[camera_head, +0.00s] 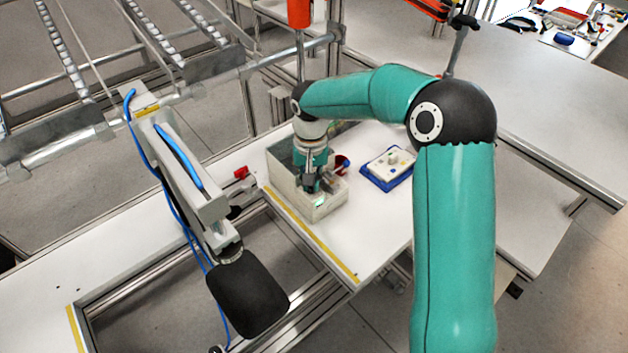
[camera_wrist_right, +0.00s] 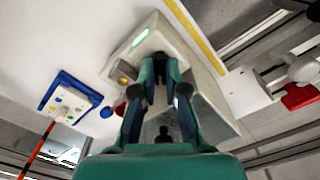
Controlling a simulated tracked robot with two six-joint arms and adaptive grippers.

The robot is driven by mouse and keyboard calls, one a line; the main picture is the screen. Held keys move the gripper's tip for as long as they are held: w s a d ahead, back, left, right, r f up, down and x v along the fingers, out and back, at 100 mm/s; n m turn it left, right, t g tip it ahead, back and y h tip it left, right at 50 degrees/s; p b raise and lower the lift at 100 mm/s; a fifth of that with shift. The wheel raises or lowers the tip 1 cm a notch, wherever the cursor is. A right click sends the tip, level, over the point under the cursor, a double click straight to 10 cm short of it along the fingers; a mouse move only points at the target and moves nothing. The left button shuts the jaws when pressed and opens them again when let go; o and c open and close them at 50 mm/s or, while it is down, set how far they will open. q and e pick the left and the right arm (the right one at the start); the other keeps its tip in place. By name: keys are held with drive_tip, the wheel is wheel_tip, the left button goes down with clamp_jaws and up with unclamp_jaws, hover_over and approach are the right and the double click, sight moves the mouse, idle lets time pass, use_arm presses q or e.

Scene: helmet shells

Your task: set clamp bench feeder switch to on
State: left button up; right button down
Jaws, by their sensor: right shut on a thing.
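The clamp bench feeder looks like a pale box (camera_head: 325,207) on the white bench in the head view. In the right wrist view the box (camera_wrist_right: 190,50) has a lit green strip (camera_wrist_right: 140,37) and a yellowish button (camera_wrist_right: 122,80) on its face. My right gripper (camera_head: 311,188) is down at the box's face, and its fingers (camera_wrist_right: 160,72) are closed around a small dark part there, which appears to be the switch. The fingers hide most of that part, so its setting cannot be read. My left gripper is not in view.
A white unit on a blue base (camera_head: 390,168) stands right of the box. A red round part (camera_head: 342,163) is close beside the gripper. A grey fixture with blue cables and a black pad (camera_head: 247,297) is at left. A yellow strip (camera_head: 312,237) lines the bench edge.

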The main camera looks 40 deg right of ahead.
drive_tip(key=n, duration=0.4)
drive_tip(key=shift+a, duration=0.1)
drive_tip(key=shift+n, duration=1.9)
drive_tip(key=c, duration=1.5)
unclamp_jaws()
drive_tip(key=shift+r, duration=0.15)
